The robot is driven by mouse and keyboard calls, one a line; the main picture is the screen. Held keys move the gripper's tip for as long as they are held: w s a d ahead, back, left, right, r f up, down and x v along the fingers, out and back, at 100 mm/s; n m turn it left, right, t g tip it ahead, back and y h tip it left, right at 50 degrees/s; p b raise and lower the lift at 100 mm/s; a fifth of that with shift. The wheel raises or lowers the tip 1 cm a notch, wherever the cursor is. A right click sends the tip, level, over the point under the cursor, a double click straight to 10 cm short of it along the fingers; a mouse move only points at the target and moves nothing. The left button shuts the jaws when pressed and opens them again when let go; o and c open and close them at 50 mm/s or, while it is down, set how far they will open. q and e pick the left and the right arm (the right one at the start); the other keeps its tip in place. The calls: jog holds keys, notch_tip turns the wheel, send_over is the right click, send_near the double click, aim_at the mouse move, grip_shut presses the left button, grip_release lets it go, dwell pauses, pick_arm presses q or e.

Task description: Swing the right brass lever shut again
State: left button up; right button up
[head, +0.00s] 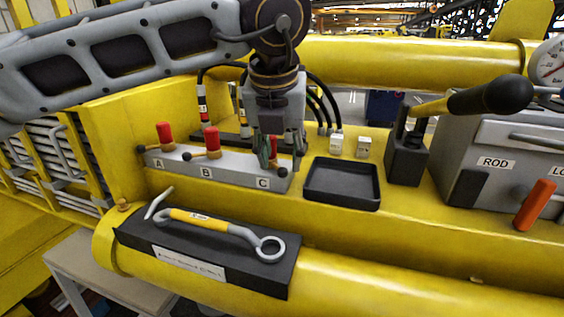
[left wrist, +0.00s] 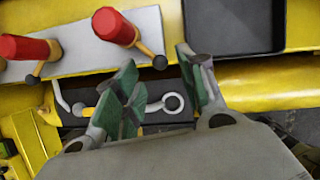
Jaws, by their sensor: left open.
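A grey valve block (head: 225,178) carries three red-capped valves marked A, B and C. The right valve C has a red cap (head: 273,146), partly hidden by my gripper, and a short lever whose black ball (head: 283,171) points to the front right. In the left wrist view this red cap (left wrist: 113,27) and its lever's ball (left wrist: 159,62) show clearly. The levers of A and B have their balls (head: 143,149) (head: 187,156) to the left. My left gripper (head: 278,156) is open above C. In its wrist view the green-padded fingers (left wrist: 160,90) stand apart, with the ball showing between them. My right gripper is out of view.
An empty black tray (head: 342,201) lies right of the block. A yellow-handled wrench (head: 205,221) rests on a black holder in front. A large black-handled lever (head: 490,97) and a grey ROD box (head: 500,140) stand at the right. Hoses (head: 318,95) rise behind the block.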

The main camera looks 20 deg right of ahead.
aim_at(282, 168)
pick_arm(q)
jog(key=shift+x, duration=2)
